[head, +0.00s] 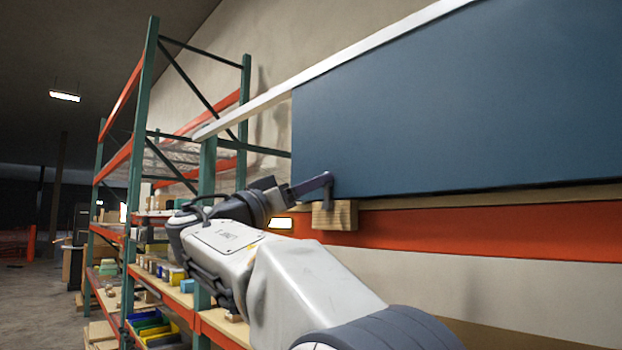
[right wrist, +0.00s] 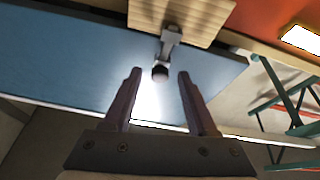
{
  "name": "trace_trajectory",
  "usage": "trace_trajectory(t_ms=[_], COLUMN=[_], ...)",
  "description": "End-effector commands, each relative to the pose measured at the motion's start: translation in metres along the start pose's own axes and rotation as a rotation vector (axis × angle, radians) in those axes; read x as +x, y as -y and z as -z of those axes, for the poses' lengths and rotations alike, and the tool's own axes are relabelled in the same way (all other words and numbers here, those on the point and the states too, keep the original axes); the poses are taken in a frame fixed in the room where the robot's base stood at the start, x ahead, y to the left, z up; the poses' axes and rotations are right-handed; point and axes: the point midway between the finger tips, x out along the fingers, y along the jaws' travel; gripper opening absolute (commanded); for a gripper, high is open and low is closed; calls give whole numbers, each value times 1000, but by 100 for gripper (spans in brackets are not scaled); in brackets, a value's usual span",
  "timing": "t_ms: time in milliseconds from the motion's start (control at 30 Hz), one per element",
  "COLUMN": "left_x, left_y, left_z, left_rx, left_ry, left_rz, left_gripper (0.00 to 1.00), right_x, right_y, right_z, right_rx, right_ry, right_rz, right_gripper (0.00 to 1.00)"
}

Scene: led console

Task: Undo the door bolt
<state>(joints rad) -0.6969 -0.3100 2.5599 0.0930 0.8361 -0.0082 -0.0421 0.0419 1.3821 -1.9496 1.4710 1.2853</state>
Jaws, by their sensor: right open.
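The door is a large dark blue panel (head: 460,100), also in the right wrist view (right wrist: 60,60). At its lower left edge a small dark grey metal bolt (right wrist: 168,48) with a rounded dark end is fixed on a light wooden block (right wrist: 195,14). The block also shows in the head view (head: 335,216), below the panel edge. My right gripper (head: 326,181) is at the bolt and largely hides it in the head view. In the right wrist view the gripper (right wrist: 159,75) is open, with the bolt's round end between or just beyond the fingertips. Contact cannot be told. My left gripper is not in view.
An orange beam (head: 480,230) runs under the panel, and a white rail (head: 340,63) runs along its top. Green and orange shelving (head: 147,110) with boxes and bins stands to the left. The floor (head: 30,290) at far left is clear.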

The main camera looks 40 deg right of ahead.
Motion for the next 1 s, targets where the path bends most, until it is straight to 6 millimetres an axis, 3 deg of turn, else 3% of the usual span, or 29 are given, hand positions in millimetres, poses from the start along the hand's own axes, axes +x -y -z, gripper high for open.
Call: trace_trajectory(t_ms=[167, 300, 333, 1000], left_x=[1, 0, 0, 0], left_y=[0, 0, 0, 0], left_z=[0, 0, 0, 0], left_rx=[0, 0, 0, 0], left_ry=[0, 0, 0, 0], left_rz=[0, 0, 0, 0], left_gripper=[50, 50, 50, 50], right_x=[0, 0, 0, -1], right_y=[0, 0, 0, 0], right_z=[0, 0, 0, 0], right_rx=[0, 0, 0, -1], right_ry=[0, 0, 0, 1], right_rz=[0, 0, 0, 0], right_gripper=[58, 4, 0, 0])
